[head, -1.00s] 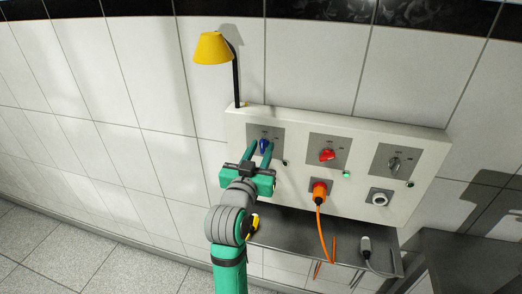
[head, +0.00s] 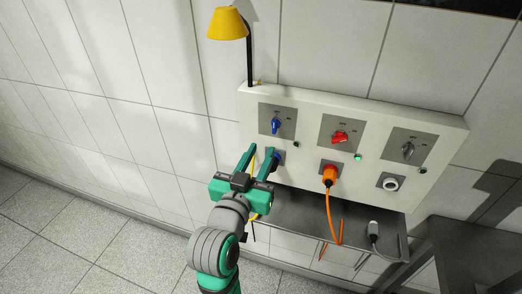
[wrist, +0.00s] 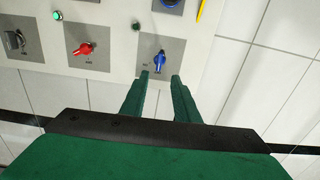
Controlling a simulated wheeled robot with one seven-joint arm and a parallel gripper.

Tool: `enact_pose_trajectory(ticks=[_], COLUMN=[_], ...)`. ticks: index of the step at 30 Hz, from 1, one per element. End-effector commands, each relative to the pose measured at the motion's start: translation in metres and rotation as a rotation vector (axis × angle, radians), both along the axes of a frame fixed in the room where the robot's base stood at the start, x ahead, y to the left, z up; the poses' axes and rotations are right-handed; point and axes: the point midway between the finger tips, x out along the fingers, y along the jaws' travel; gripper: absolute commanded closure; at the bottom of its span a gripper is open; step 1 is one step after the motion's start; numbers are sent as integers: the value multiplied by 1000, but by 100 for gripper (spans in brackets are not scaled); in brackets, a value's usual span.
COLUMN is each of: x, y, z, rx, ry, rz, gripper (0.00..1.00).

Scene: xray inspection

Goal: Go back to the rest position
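My gripper (head: 261,153) is open, with nothing between its fingers. In the head view its fingertips show in front of the lower left part of the panel (head: 352,122), below the blue knob (head: 276,127). In the wrist view the blue knob (wrist: 159,58) appears just beyond the gap between the two green fingers (wrist: 160,77), apart from them. The knob sits on a grey plate and looks roughly upright. A blue plug (head: 277,155) below it is partly hidden by the right finger.
The red knob (head: 340,137) and grey knob (head: 408,150) are right of the blue one. An orange plug (head: 329,175) trails a cable. A metal shelf (head: 290,213) juts out below the panel. A yellow lamp (head: 227,24) stands on top. Tiled wall is clear at left.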

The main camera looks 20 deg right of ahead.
Motion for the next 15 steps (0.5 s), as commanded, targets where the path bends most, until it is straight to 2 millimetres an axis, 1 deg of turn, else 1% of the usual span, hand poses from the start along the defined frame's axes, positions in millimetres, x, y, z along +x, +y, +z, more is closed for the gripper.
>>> enact_pose_trajectory(ticks=[11, 14, 15], x=[0, 0, 0], y=[2, 4, 6], z=[-1, -9, -15], rx=[-2, -14, -24], ry=[1, 11, 18], rz=[3, 16, 26], gripper=[72, 72, 72])
